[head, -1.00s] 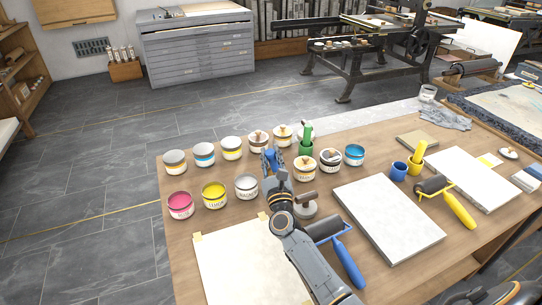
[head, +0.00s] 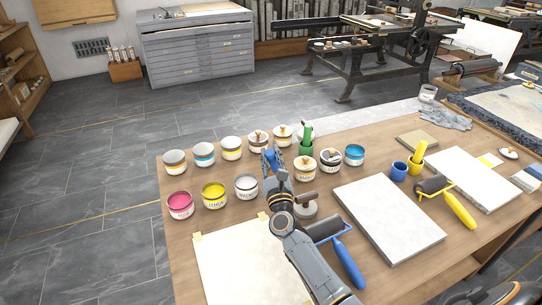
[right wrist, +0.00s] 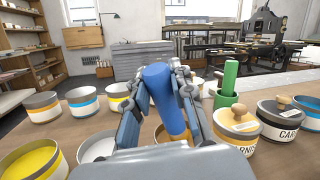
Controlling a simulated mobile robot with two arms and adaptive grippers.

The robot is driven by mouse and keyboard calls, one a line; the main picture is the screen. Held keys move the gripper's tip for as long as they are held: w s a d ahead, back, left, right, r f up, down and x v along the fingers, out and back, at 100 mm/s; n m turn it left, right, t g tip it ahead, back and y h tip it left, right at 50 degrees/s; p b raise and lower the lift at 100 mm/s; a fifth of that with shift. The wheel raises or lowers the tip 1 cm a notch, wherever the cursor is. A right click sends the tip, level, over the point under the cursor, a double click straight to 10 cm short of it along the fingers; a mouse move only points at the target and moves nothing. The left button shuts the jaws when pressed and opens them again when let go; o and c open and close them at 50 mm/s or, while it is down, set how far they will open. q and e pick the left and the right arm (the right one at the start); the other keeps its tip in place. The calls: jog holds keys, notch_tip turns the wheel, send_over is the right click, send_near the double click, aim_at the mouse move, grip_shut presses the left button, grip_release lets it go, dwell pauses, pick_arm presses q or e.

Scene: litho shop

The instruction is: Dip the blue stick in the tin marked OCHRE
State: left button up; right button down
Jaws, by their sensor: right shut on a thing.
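My right gripper (head: 269,157) is shut on the blue stick (right wrist: 160,82), as the right wrist view (right wrist: 162,72) shows. The gripper is above the table among the tins, left of the green pot. A lidded tin (head: 258,143) and another lidded tin (head: 283,137) stand behind it. I cannot read OCHRE on any label, so I cannot tell which tin it marks. My left gripper does not show.
Open tins stand left, including magenta (head: 180,205), LEMON (head: 213,196) and white (head: 246,187). The green pot (head: 306,149) holds a green stick. Two knob-lidded tins stand beside it, one (head: 305,170) and another (head: 330,160). A blue-handled roller (head: 345,258) lies nearer.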

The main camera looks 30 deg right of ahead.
jog(key=shift+r+p, duration=2.6)
jog(key=shift+r, duration=0.8)
